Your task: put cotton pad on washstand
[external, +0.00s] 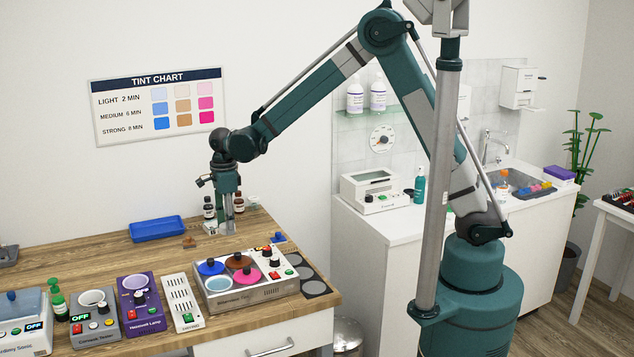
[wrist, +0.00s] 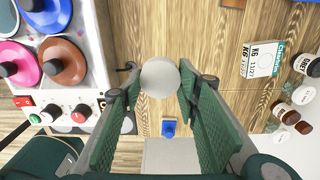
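A round white disc, the cotton pad (wrist: 160,77), shows in the wrist view between my fingertips. My gripper (wrist: 161,82) has its two green finger pads against opposite edges of the disc. In the external view my gripper (external: 227,228) points down, low over the back of the wooden table; the cotton pad cannot be made out there. The washstand (external: 375,240) is the white counter on the right, with a sink and tap at its far end, well apart from my gripper.
A device with coloured pots (external: 250,292), a blue tray (external: 157,229) and brown bottles (external: 209,208) stand around my gripper on the wooden table (external: 95,255). On the washstand are a white box device (external: 374,193), a teal bottle (external: 419,187) and a purple box (external: 560,174).

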